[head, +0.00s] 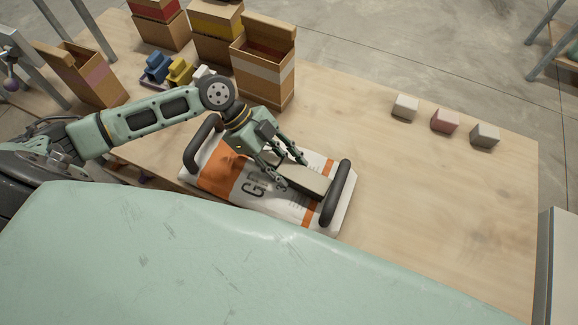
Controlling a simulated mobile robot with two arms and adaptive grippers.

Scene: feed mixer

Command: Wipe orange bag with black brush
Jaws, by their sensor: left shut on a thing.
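The orange and white bag (222,176) lies flat on a white tray (346,214) with a thick black handle at each end. Dark lettering shows on the bag, partly covered. My left gripper (291,172) is over the right half of the bag, shut on a flat, beige-topped block with dark edges, which I take to be the brush (306,180). The brush lies low over the bag, near the right handle. Its underside is hidden, so I cannot tell whether it touches the bag. My right gripper is not in view.
Open cardboard boxes (265,70) stand along the back left of the wooden table (430,190). Blue, yellow and white small items (180,72) sit near them. The table right of the tray is clear.

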